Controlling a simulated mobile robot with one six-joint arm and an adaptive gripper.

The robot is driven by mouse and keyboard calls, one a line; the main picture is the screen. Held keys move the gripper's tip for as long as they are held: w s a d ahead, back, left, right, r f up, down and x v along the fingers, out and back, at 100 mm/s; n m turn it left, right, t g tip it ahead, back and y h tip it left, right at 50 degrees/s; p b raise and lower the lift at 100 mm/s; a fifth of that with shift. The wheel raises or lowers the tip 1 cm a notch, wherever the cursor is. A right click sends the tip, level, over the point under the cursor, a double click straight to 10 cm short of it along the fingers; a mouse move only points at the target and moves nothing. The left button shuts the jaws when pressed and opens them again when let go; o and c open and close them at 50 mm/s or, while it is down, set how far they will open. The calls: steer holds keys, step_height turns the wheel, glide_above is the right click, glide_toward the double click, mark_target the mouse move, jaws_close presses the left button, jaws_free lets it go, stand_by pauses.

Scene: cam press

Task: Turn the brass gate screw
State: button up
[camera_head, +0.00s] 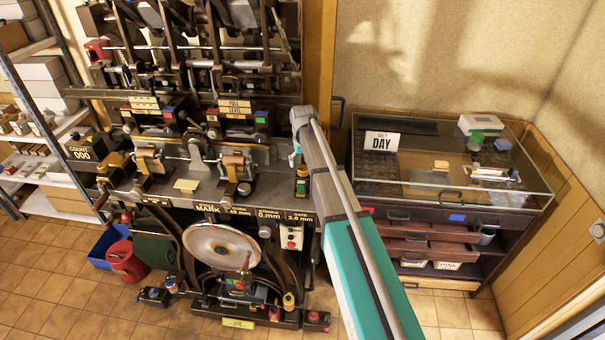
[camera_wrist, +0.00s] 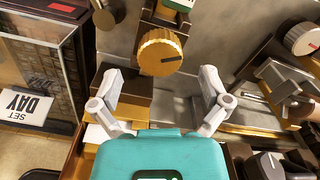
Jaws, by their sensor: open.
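A round brass screw head (camera_wrist: 160,52) with a dark mark on its face shows at the upper middle of the wrist view. It sits on a dark and brass block below a green-topped part. My gripper (camera_wrist: 160,80) is open, its two pale fingers spread to the left and right of the brass screw and apart from it. Nothing is between the fingers. In the head view my gripper (camera_head: 295,156) is mostly hidden behind my arm, above the right end of the press bench. I cannot clearly pick out the brass screw in the head view.
A pale-faced knob (camera_wrist: 302,37) is right of the screw in the wrist view. In the head view, a glass case (camera_head: 450,190) with a SET DAY card (camera_head: 382,141) stands right of my arm. A large metal disc (camera_head: 221,251) is below the bench.

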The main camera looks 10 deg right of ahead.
steer(key=shift+f+b, duration=1.05)
steer(key=shift+f, duration=0.35)
steer(key=c, duration=1.1)
steer(key=shift+c, duration=0.2)
steer(key=shift+n, duration=0.3)
steer(key=n, duration=0.3)
steer(key=shift+n, duration=2.3)
